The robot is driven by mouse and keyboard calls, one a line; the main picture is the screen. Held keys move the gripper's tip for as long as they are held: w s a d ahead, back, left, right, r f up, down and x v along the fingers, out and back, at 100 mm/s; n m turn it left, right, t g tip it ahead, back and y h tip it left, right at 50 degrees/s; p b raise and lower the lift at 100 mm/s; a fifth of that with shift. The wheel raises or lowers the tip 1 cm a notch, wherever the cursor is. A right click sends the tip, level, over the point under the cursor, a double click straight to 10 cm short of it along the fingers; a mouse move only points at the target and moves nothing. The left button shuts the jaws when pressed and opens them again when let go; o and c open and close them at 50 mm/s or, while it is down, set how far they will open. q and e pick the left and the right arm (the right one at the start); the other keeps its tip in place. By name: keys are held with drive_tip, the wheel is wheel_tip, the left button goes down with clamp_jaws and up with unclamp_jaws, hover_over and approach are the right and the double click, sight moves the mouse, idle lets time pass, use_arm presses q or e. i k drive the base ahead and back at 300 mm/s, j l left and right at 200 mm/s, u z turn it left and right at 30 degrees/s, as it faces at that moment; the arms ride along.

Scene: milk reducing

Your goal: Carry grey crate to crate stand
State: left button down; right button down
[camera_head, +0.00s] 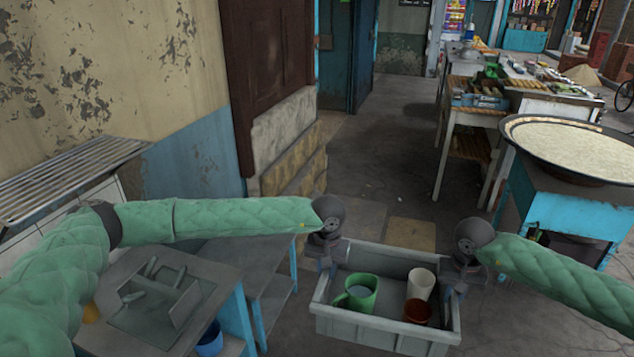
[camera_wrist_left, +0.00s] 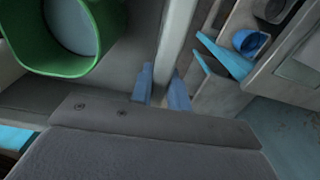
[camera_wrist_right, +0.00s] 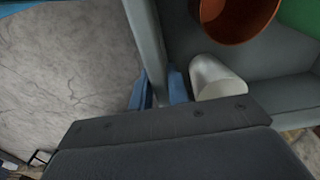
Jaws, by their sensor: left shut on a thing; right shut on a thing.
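The grey crate (camera_head: 385,331) hangs between my two grippers in the lower middle of the head view, above the floor. It holds a green mug (camera_head: 358,293), a white cup (camera_head: 420,283) and a brown cup (camera_head: 417,312). My left gripper (camera_head: 326,262) is shut on the crate's left wall; its blue fingers (camera_wrist_left: 168,88) straddle the rim in the left wrist view. My right gripper (camera_head: 458,285) is shut on the right wall, and its fingers (camera_wrist_right: 158,90) straddle that rim in the right wrist view. I cannot identify a crate stand for certain.
A large round pan (camera_head: 570,148) on a blue stand is at the right. Open floor (camera_head: 375,170) stretches ahead.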

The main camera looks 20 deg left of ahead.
sight(250, 248)
drive_tip(key=i+l, duration=0.1)
drive_tip(key=i, duration=2.45)
drive_tip(key=i+l+u, duration=0.15)
drive_tip(key=i, duration=0.25)
drive_tip(key=i+l+u, duration=0.15)
drive_tip(key=i, duration=0.25)
drive_tip(key=i+u, duration=0.15)
drive_tip(key=u, duration=0.3)
drive_tip(key=i+u, duration=0.15)
drive_tip(key=u, duration=0.75)
drive_tip(key=i+l+u, duration=0.1)
drive_tip(key=u, duration=0.3)
drive_tip(key=l+u, duration=0.15)
drive_tip(key=u, duration=0.25)
drive_tip(key=i+l+u, duration=0.1)
drive_tip(key=u, duration=0.35)
